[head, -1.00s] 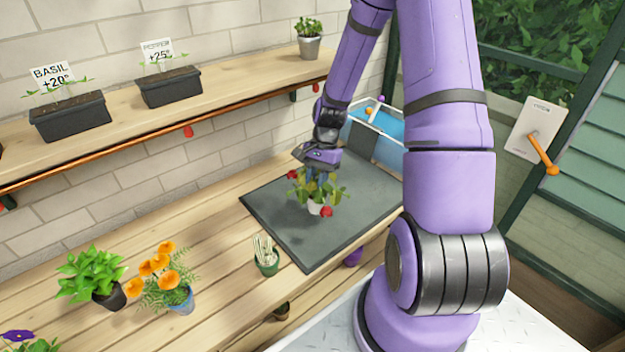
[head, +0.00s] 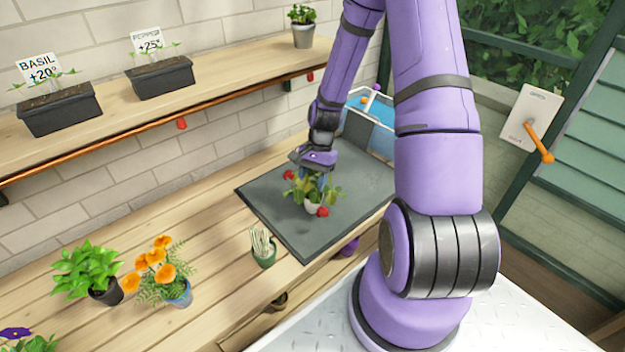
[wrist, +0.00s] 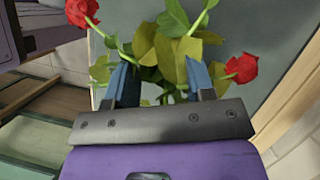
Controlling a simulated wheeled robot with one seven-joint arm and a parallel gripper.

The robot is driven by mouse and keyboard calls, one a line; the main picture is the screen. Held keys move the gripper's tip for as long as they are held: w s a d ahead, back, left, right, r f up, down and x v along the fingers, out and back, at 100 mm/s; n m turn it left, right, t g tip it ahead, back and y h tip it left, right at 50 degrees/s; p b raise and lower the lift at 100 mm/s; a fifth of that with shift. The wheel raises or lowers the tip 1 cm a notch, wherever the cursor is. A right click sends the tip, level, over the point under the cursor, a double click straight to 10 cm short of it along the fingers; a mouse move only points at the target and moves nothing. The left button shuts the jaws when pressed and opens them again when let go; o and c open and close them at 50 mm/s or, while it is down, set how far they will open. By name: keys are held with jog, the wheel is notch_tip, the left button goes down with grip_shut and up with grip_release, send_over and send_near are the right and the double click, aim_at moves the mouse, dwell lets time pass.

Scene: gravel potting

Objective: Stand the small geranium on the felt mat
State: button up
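The small geranium (head: 311,207), with red blooms, green leaves and a whitish pot, is upright over the dark grey felt mat (head: 270,200), near its middle. I cannot tell whether the pot touches the mat or hangs just above it. My gripper (head: 314,184) comes down from above among the leaves, with its fingers on the plant. In the wrist view my gripper (wrist: 160,84) has its two blue fingers apart, with the geranium's leaves (wrist: 165,55) between and beyond them. The pot and the fingers' contact are hidden by leaves there.
A small cactus pot (head: 264,251) stands just left of the mat. An orange-flowered plant (head: 165,275) and a leafy green plant (head: 90,268) stand farther left. A blue-and-white bin (head: 368,125) is behind the mat. A shelf (head: 215,70) with planters runs along the wall.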

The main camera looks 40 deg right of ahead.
jog(key=v, duration=1.2)
jog(key=s+a+r+n+t+h, duration=0.1)
jog(key=s+a+r+n+h, duration=0.15)
jog(key=a+r, duration=0.45)
jog(key=s+a+r+n+t+h, duration=0.15)
jog(key=s+r+n, duration=0.25)
jog(key=r, duration=0.7)
jog(key=s+a+r+n+t, duration=0.2)
jog(key=s+a+r+n, duration=0.1)
jog(key=s+r, duration=0.2)
jog(key=s+a+r+n+t, duration=0.2)
jog(key=s+a+r+n, duration=0.1)
jog(key=s, duration=0.6)
jog(key=shift+a+r+n+t, duration=0.3)
jog(key=shift+r+n+t, duration=0.05)
jog(key=shift+r, duration=0.55)
